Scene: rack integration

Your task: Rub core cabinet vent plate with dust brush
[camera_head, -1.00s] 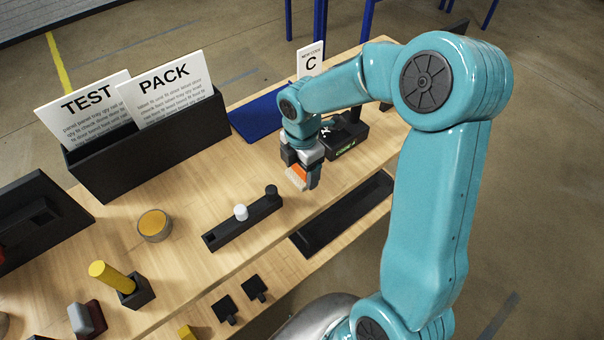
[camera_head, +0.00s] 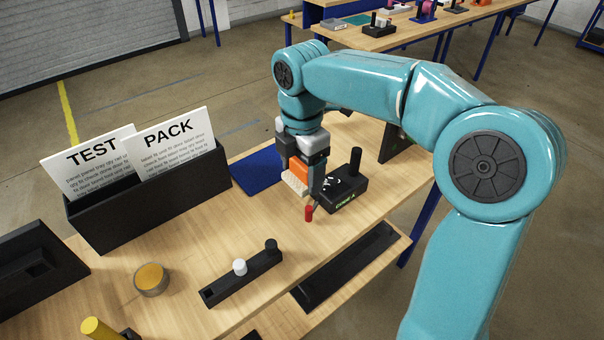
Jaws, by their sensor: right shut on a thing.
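My right gripper (camera_head: 306,184) is shut on the dust brush (camera_head: 299,168), which has an orange body and pale bristles pointing down. It holds the brush above the table, just left of a black unit (camera_head: 348,196) with green lettering that looks like "CORE A". A gap shows between the bristles and the tabletop. I cannot tell whether the brush touches the unit, and I cannot pick out a vent plate. A black upright panel (camera_head: 394,144) stands behind the unit, partly hidden by my arm. My left gripper is out of view.
A small red peg (camera_head: 309,214) is below the gripper. A blue mat (camera_head: 256,172) lies behind left. A black holder (camera_head: 222,286) with pegs and a black tray (camera_head: 345,268) are in front. A card bin (camera_head: 150,210) stands left, near a round tin (camera_head: 151,279).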

